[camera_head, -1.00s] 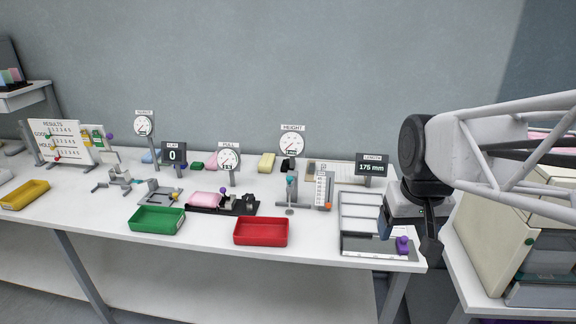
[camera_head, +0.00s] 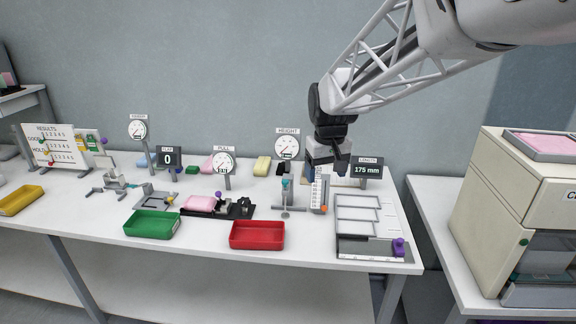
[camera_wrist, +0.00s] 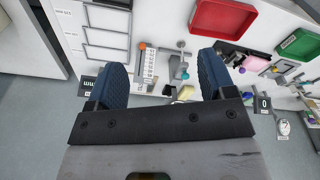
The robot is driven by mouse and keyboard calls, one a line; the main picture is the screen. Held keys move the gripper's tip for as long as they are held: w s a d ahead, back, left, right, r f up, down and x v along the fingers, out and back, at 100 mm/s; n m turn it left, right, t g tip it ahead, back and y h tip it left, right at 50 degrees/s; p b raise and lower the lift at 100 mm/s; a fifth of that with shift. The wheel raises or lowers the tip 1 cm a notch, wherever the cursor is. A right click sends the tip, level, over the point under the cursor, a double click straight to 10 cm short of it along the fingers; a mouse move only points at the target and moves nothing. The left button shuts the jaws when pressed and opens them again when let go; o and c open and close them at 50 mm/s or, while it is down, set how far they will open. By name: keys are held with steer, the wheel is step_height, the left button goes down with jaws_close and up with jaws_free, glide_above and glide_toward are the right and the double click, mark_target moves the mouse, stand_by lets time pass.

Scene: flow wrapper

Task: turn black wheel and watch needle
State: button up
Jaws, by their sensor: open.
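The black wheel (camera_head: 245,207) is at the right end of a black fixture (camera_head: 228,211) on the bench. A pink pack (camera_head: 200,203) lies on the fixture's left part. Behind it stands the round PULL gauge (camera_head: 224,161); its needle is too small to read. The wheel end also shows in the wrist view (camera_wrist: 236,60), right of the fingers. My gripper (camera_head: 330,168) is open and empty, pointing down above the right part of the bench, apart from the wheel and to its right. In the wrist view its two blue fingers (camera_wrist: 162,80) are spread wide.
The HEIGHT gauge (camera_head: 287,147) and its grey stand (camera_head: 288,195) are between my gripper and the wheel. A red tray (camera_head: 257,235) and a green tray (camera_head: 152,224) lie in front. A display (camera_head: 367,170) reads 175 mm. A purple knob (camera_head: 398,246) is at the right edge.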

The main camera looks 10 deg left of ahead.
steer(key=w+a+f+n, duration=0.2)
steer(key=w+a+f, duration=0.4)
steer(key=w+a, duration=0.55)
steer(key=n+g, duration=0.1)
steer(key=n, duration=0.1)
glide_above(245, 201)
step_height(245, 201, down, 10)
steer(key=shift+f, duration=0.25)
steer(key=shift+f, duration=0.1)
steer(key=shift+f, duration=3.8)
steer(key=c, duration=0.9)
